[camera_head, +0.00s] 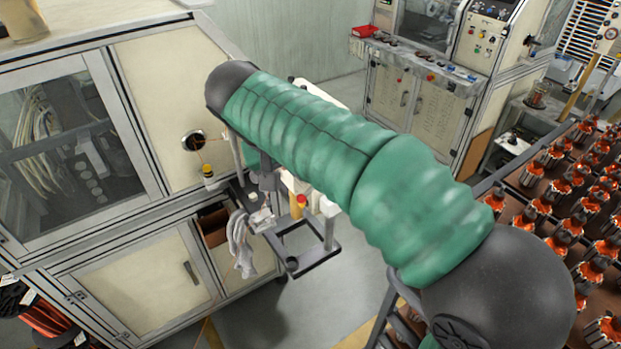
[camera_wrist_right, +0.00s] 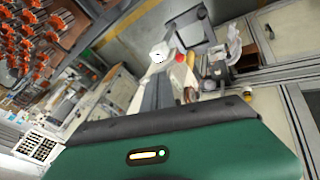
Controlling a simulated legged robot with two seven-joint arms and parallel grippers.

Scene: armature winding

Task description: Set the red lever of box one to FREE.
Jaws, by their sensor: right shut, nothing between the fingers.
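My right arm (camera_head: 310,135) reaches across the head view from the lower right to the upper left. Its far end hides part of the machine behind it. My right gripper (camera_wrist_right: 165,82) shows small in the wrist view, shut and empty. A small red-topped yellow part (camera_head: 300,203) stands on the fixture below my arm. What looks like the same red part shows in the wrist view (camera_wrist_right: 180,58), just beyond the gripper and apart from it. I cannot tell whether it is the red lever. No box label or FREE marking is legible. My left gripper is not in view.
A cream cabinet machine (camera_head: 165,95) with a round hole and a ledge stands at the left. A grey cloth or glove (camera_head: 240,240) hangs from the fixture. Several orange armatures (camera_head: 590,225) stand on a rack at the right. Grey floor (camera_head: 345,285) lies open between them.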

